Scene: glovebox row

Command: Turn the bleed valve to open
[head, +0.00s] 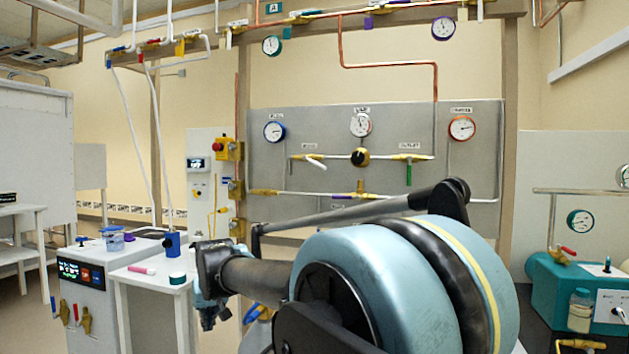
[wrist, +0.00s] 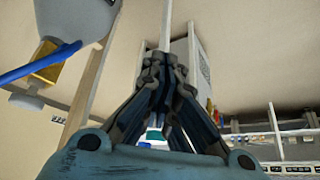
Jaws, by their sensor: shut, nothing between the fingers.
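A grey gauge panel (head: 470,122) stands on the far wall with brass valves and small labels that are too blurred to read. A valve with a white handle (head: 316,161) is on the left of its middle pipe, a black knob (head: 360,157) is at the centre, and a green-handled valve (head: 409,172) is on the right. A lower pipe carries a purple handle (head: 341,197). I cannot tell which is the bleed valve. My gripper (head: 208,318) is low, left of and well apart from the panel. The wrist view shows its fingers (wrist: 165,65) closed together and empty.
A teal machine (head: 560,285) is at the right. My arm hides the area below the panel. A wooden post (head: 243,110) stands left of the panel.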

